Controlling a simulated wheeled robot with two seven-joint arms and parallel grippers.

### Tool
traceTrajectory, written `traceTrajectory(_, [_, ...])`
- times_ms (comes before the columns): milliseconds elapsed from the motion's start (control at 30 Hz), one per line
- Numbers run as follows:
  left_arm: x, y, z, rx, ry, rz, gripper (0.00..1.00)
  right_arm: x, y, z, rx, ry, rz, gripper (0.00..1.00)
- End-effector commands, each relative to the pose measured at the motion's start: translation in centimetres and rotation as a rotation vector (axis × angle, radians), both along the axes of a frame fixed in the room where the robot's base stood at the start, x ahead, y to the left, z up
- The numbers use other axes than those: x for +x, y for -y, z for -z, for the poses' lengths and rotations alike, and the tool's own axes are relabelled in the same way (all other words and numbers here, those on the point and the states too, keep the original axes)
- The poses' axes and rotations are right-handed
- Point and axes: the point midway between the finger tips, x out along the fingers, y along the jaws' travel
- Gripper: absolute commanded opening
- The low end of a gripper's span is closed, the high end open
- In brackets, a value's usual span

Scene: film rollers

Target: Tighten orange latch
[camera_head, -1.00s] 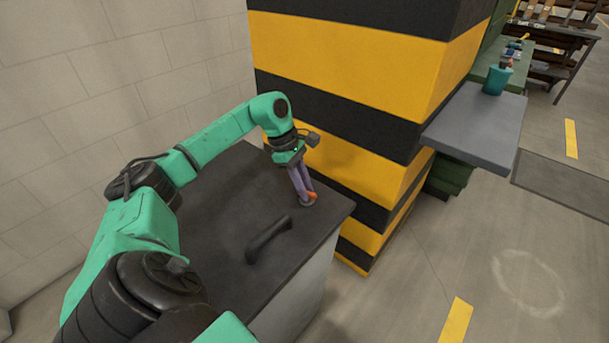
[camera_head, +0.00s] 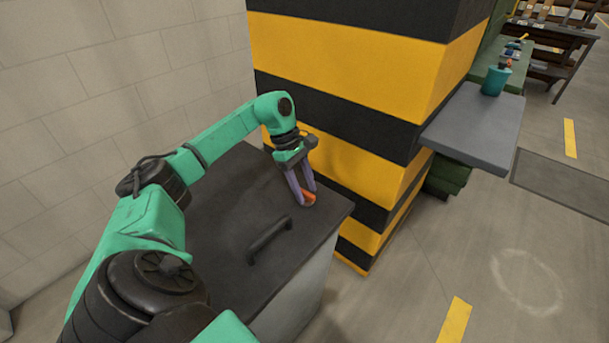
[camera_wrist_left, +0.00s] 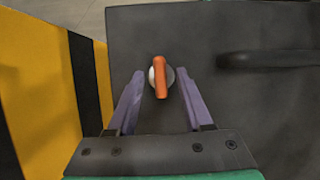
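The orange latch (camera_wrist_left: 161,77) sits on a round pale base on the dark cabinet top (camera_wrist_left: 220,28). In the left wrist view its bar points nearly straight up and down the picture. In the head view the orange latch (camera_head: 308,197) is near the cabinet's far right corner, partly behind a finger. My left gripper (camera_wrist_left: 160,85) is open, with one purple finger on each side of the latch and a gap to each. In the head view the left gripper (camera_head: 302,199) points down at the latch. My right gripper is not in view.
A black handle (camera_head: 269,240) stands on the cabinet top near the latch. A yellow-and-black striped pillar (camera_head: 350,130) rises close behind the cabinet's right side. A grey shelf (camera_head: 475,127) with a teal cup (camera_head: 495,80) is farther right.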

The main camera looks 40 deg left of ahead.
Motion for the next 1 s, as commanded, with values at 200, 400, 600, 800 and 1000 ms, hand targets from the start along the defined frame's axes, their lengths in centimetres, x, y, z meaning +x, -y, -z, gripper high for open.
traceTrajectory(200, [0.0, 0.0, 0.0, 0.0, -0.001, 0.0, 0.5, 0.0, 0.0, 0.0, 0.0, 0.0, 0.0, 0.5])
traceTrajectory(400, [0.0, -0.5, -1.2, 0.001, 0.002, -0.001, 0.5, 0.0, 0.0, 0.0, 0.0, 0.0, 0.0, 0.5])
traceTrajectory(600, [-0.1, -2.3, -5.9, -0.001, 0.006, -0.001, 0.5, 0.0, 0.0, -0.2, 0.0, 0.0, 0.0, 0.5])
traceTrajectory(800, [-0.2, -4.5, -11.3, -0.002, 0.004, -0.003, 0.5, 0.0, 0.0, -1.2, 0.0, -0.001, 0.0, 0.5])
traceTrajectory(1000, [-0.4, -5.5, -13.5, -0.001, 0.001, 0.0, 0.5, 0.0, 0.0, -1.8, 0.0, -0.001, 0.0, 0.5])
